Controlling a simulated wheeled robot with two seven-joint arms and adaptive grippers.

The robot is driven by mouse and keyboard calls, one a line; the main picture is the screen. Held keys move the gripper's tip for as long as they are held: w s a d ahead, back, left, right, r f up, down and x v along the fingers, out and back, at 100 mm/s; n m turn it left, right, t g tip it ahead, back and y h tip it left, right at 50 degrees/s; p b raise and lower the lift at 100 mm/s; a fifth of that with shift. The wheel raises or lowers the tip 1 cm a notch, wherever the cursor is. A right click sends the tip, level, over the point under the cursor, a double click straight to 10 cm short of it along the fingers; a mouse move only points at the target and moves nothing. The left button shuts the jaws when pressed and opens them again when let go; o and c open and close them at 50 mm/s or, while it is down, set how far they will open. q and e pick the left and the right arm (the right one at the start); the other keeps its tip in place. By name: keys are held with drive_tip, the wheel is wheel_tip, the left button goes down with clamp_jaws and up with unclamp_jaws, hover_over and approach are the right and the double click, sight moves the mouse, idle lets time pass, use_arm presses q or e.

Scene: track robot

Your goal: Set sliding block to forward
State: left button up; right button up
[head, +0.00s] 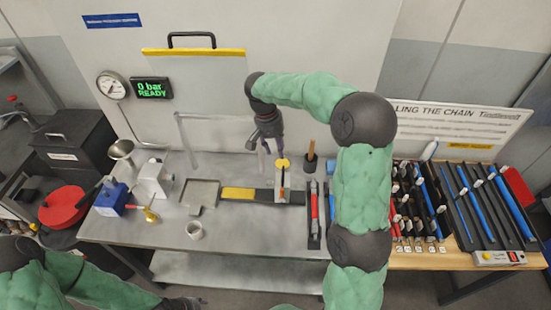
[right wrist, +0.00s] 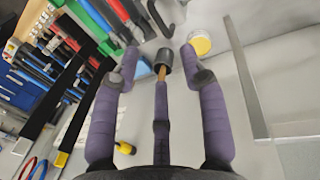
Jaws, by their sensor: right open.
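A dark rail with a yellow section (head: 238,194) lies along the middle of the grey bench. A narrow upright block (head: 283,183) stands on the rail right of the yellow section, and I take it to be the sliding block. A yellow round top (head: 282,163) shows just behind it; a yellow round top (right wrist: 200,44) also shows in the right wrist view. My right gripper (head: 265,150) is open and empty, above and slightly left of the block, apart from it. Its purple fingers (right wrist: 163,70) are spread in the right wrist view. My left gripper (head: 185,303) is barely visible at the bottom edge.
A dark cup with a wooden handle (head: 310,162) stands close right of the block. A tray with red and dark tools (head: 314,215) lies right of the rail. A flat metal tray (head: 200,193) and small cup (head: 195,230) are left. My right arm covers part of the bench.

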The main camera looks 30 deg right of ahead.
sight(283, 172)
drive_tip(key=f, duration=0.3)
drive_tip(key=s+d+f, duration=0.1)
drive_tip(key=f, duration=0.6)
drive_tip(key=shift+s+d+f+b, duration=0.2)
drive_tip(key=shift+s+d+b, duration=0.15)
drive_tip(key=shift+d+b, duration=0.05)
clamp_jaws()
